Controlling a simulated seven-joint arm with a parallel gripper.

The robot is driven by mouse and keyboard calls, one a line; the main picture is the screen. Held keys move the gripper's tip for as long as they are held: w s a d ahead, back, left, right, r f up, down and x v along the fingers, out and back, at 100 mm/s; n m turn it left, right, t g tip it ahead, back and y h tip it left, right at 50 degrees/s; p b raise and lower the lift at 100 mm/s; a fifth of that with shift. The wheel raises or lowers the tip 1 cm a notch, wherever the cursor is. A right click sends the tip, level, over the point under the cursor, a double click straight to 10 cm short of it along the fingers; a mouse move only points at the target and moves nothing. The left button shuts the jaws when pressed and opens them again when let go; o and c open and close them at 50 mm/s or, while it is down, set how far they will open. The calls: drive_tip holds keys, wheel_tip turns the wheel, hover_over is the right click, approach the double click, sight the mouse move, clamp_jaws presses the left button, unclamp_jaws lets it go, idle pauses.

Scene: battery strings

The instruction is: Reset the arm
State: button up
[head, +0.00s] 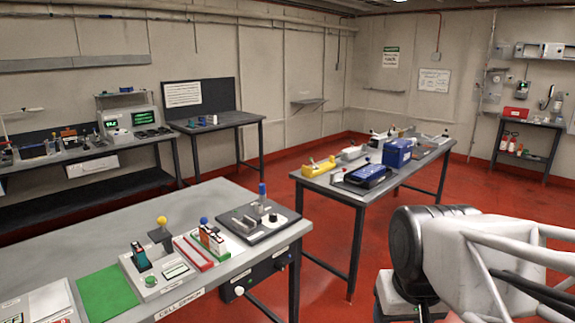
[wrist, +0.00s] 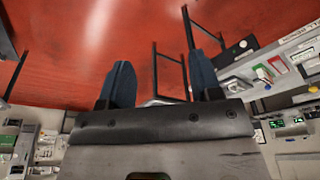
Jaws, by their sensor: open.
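My gripper (wrist: 160,76) shows in the wrist view with its two dark blue fingers spread apart and nothing between them. In the head view a white and black part of my arm stands at the lower right, clear of the benches; my fingers cannot be made out there.
A grey cell bench (head: 240,194) at the front left carries battery fixtures and a green mat (head: 107,293). A second table (head: 335,185) with a blue case (head: 397,153) stands in the middle. Red floor (head: 330,245) is open between them.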

drive_tip(key=shift+s+d+f, duration=0.2)
drive_tip(key=shift+s+f, duration=0.2)
drive_tip(key=shift+s, duration=0.3)
drive_tip(key=shift+s+d+f, duration=0.15)
drive_tip(key=shift+s+f, duration=0.25)
drive_tip(key=shift+s, duration=0.3)
idle(1.3)
